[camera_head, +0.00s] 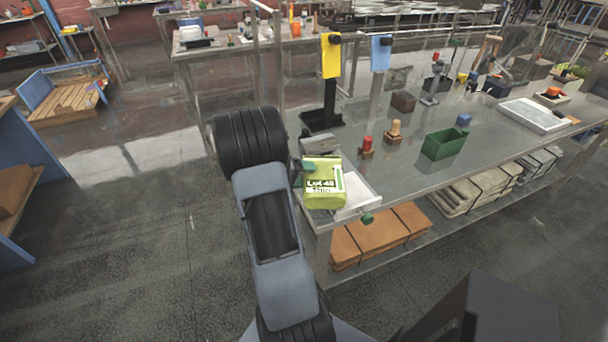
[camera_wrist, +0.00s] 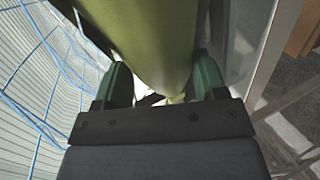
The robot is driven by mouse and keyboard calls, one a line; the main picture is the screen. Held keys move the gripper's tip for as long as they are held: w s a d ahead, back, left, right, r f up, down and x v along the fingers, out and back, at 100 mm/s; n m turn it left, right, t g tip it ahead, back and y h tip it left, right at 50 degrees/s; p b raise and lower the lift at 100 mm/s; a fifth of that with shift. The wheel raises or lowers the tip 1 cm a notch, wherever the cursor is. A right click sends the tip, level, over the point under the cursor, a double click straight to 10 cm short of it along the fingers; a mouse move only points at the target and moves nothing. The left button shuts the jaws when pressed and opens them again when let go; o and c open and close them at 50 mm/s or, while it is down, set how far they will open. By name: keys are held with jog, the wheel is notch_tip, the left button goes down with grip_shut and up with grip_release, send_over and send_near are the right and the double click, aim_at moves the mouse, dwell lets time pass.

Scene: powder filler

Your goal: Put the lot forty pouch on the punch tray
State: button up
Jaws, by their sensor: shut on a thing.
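The yellow-green pouch (camera_head: 325,186) with a white label reading "Lot 40" is at the near left corner of the workbench. It is over a white tray (camera_head: 362,204); I cannot tell whether it touches it. My gripper (camera_head: 336,192) is shut on the pouch, with one green finger on its left and one at its lower right. In the wrist view the pouch (camera_wrist: 145,40) fills the upper middle between the two green fingers (camera_wrist: 165,80). Its label is hidden there.
A yellow card (camera_head: 330,58) and a blue card (camera_head: 381,52) stand on the bench behind. A red-topped stamp (camera_head: 367,146), a wooden stamp (camera_head: 394,131) and a green bin (camera_head: 446,143) stand to the right. A white tray (camera_head: 533,116) lies farther right.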

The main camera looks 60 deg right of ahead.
jog(key=shift+f+b, duration=0.3)
jog(key=shift+b, duration=0.2)
jog(key=o, duration=1.4)
jog(key=shift+r, duration=0.1)
